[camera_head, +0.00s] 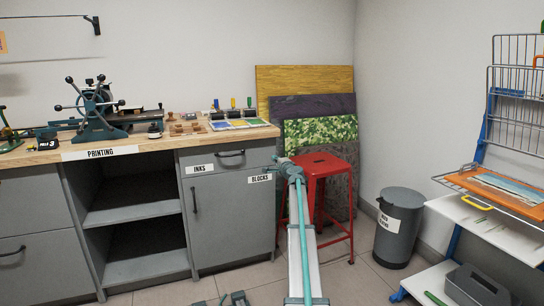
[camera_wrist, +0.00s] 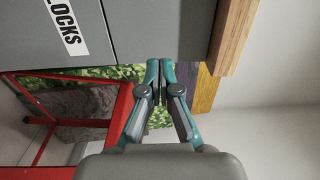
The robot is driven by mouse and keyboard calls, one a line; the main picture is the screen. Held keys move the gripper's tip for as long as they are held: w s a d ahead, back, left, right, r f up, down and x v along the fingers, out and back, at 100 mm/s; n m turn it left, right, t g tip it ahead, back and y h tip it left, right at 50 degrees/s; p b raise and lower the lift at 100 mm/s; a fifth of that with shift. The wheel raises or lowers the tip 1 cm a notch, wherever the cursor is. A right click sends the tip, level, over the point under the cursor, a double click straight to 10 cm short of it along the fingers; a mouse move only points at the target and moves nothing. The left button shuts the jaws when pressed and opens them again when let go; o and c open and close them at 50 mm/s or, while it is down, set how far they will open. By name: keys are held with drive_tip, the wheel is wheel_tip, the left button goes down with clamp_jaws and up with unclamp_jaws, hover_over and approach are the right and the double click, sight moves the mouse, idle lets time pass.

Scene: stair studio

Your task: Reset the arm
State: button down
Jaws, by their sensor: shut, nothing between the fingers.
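My gripper (camera_wrist: 160,68) shows in the wrist view with its two teal and grey fingers brought together at the tips and nothing between them. In the head view my teal arm reaches up from the bottom middle, and its end (camera_head: 271,168) is in front of the cabinet's right edge, beside the red stool in the picture. The finger detail there is small. In the wrist view the fingertips appear in front of the cabinet corner and the leaning boards; I cannot tell the exact gap.
The grey cabinet (camera_head: 232,215) with a wooden top stands left, carrying a printing press (camera_head: 98,110) and an ink tray (camera_head: 238,124). A red stool (camera_head: 323,165) and leaning boards (camera_head: 305,80) are behind my arm. A bin (camera_head: 398,228) and drying rack (camera_head: 515,130) stand right.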

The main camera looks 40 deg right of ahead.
drive_tip(key=v, duration=0.6)
drive_tip(key=s+a+f+n+g+y, duration=0.3)
drive_tip(key=a+f+n+y, duration=0.2)
drive_tip(key=a+f, duration=0.65)
drive_tip(key=s+a+f+n+g+y, duration=0.3)
drive_tip(key=a+f+n+g+y, duration=0.15)
drive_tip(key=a+f, duration=0.75)
drive_tip(key=s+a+f+n+g+y, duration=0.15)
drive_tip(key=s+a+f+g, duration=0.25)
drive_tip(key=s+a+f, duration=0.5)
drive_tip(key=s+a+f+n+g+y, duration=0.1)
drive_tip(key=s+a+f+n+g, duration=0.35)
drive_tip(key=a, duration=0.75)
drive_tip(key=s+a+f+n+g+h, duration=0.2)
drive_tip(key=s+a+f+g, duration=0.15)
drive_tip(key=s+a, duration=0.7)
drive_tip(key=s+a+f+n+g+h, duration=0.25)
drive_tip(key=s+a+g, duration=0.3)
drive_tip(key=s, duration=1.05)
drive_tip(key=s+a+f+n+g+h, duration=0.15)
drive_tip(key=s+a+f+g, duration=0.25)
drive_tip(key=s+a, duration=0.7)
drive_tip(key=s+d+r+t+p, duration=0.2)
drive_tip(key=r+t+p, duration=0.3)
drive_tip(key=r+p, duration=1.1)
drive_tip(key=s+n+p, duration=0.1)
drive_tip(key=p, duration=1.5)
drive_tip(key=shift+t+y+p, duration=0.3)
drive_tip(key=shift+y+p, duration=0.1)
